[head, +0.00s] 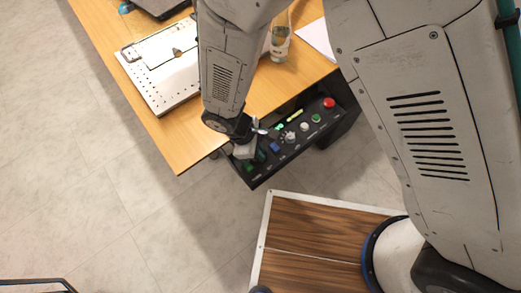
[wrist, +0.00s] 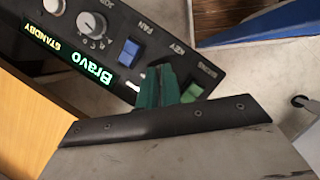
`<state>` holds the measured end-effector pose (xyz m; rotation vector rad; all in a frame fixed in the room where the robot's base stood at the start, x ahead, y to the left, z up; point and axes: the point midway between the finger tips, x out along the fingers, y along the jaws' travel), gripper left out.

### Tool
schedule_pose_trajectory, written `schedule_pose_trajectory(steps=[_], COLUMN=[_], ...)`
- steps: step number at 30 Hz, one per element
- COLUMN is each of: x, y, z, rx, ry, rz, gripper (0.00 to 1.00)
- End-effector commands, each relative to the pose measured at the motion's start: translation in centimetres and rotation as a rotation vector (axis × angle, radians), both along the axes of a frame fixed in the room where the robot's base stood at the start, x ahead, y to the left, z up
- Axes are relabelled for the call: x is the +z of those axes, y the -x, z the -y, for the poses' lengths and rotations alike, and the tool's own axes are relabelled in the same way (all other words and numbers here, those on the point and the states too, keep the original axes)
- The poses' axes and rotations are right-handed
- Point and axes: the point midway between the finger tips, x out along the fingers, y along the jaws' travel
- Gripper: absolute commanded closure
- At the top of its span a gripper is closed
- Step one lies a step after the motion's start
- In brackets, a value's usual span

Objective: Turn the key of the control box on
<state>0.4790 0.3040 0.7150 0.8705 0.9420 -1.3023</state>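The control box is a long black panel (head: 318,128) mounted at the table's edge in the head view. Its face fills the upper left of the wrist view (wrist: 75,18), with a lit "Bravo" and "STANDBY" display (wrist: 75,58). My gripper (head: 257,158) is at the near end of the panel. The key itself is hidden by the fingers. A small pale piece shows beside them. I cannot tell whether the fingers grip the key.
A blue switch (wrist: 128,52) and a green one (wrist: 192,92) flank the fingers closely. A red button (head: 329,103) is at the panel's far end. The wooden table (head: 172,146) holds a perforated plate (head: 165,92) and a cup (head: 281,45).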

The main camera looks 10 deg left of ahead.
Motion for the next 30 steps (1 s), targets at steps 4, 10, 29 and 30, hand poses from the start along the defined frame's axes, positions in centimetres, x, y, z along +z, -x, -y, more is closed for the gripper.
schedule_pose_trajectory(steps=[4,10,29,30], x=[0.00,0.01,0.00,0.01], y=[0.05,0.05,-0.25,-0.27], z=[0.01,0.02,0.09,0.10], rx=[0.000,-0.023,-0.482,-0.521], ry=[0.000,0.001,0.001,0.001], rz=[-0.001,-0.001,-0.002,-0.002], gripper=[1.00,1.00,1.00,1.00])
